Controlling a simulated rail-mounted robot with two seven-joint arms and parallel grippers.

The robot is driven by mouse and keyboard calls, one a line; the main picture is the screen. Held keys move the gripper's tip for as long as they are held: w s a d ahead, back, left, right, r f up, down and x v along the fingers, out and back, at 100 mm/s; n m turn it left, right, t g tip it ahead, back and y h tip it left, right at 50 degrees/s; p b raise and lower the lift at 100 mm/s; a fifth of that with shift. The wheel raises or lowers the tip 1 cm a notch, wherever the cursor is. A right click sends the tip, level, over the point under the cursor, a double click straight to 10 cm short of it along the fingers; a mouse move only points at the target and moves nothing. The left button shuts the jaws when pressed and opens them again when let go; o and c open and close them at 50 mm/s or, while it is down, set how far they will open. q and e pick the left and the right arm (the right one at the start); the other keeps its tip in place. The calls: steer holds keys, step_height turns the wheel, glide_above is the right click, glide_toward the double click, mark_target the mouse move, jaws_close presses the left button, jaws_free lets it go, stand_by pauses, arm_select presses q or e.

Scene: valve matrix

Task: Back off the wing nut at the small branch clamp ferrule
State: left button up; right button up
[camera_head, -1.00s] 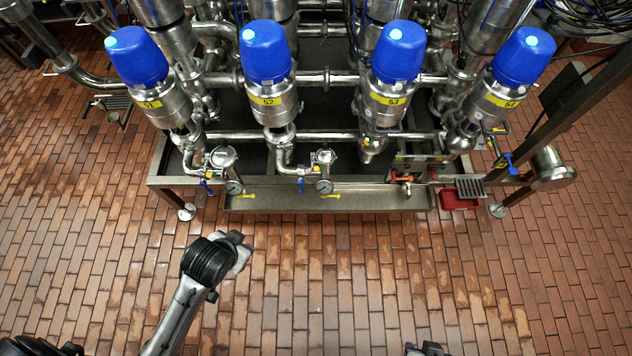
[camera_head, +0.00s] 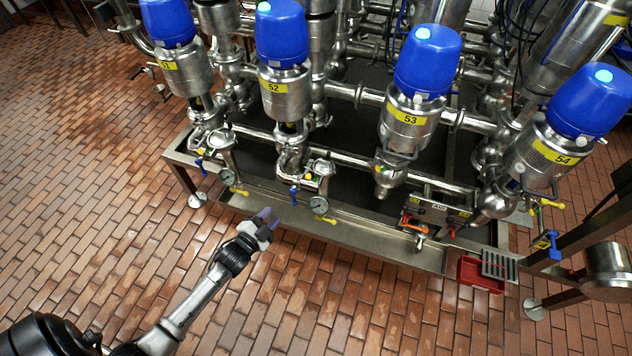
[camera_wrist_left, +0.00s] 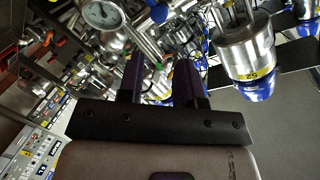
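My left gripper (camera_head: 265,218) is low in front of the valve rack, apart from the branch fittings. Its two dark fingers (camera_wrist_left: 160,80) stand apart with nothing between them. Two small branches with round gauges hang below valves 51 and 52. One gauge (camera_head: 227,204) is below 51, the other (camera_head: 319,205) below 52. Blue handles (camera_head: 294,195) and yellow handles (camera_head: 240,192) sit beside them. The wrist view shows a gauge (camera_wrist_left: 101,13) at upper left and a blue handle (camera_wrist_left: 159,12). The wing nut and its clamp ferrule are too small to tell apart. My right gripper is out of view.
Blue-capped valves (camera_head: 282,34) stand in a row above steel pipes. A steel drip tray (camera_head: 370,240) runs along the rack's front edge. A red bin (camera_head: 481,274) is at the right. The brick floor (camera_head: 340,310) in front is clear.

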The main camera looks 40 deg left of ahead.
mark_target(303, 176)
arm_select(q)
step_height(303, 176, up, 5)
steer(key=d+m+t+h, duration=0.2)
steer(key=m+t, duration=0.1)
steer(key=shift+m+t+h, duration=0.3)
steer(key=shift+m+t, duration=0.2)
steer(key=shift+m, duration=0.3)
steer(key=shift+w+d+r+b, duration=0.15)
steer(key=shift+w+r+b, duration=0.3)
steer(key=shift+w, duration=1.8)
steer(key=shift+w+d+r+b, duration=0.1)
steer(key=shift+w+r+b, duration=0.35)
steer(key=shift+w, duration=1.75)
steer(key=shift+w+d+r+b, duration=0.15)
steer(key=shift+w+r, duration=0.5)
steer(key=shift+w, duration=1.6)
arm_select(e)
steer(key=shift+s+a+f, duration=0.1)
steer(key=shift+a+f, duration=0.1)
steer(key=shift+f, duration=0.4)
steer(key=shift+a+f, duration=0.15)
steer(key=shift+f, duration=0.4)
arm_select(q)
steer(key=shift+c, duration=0.4)
jaws_close()
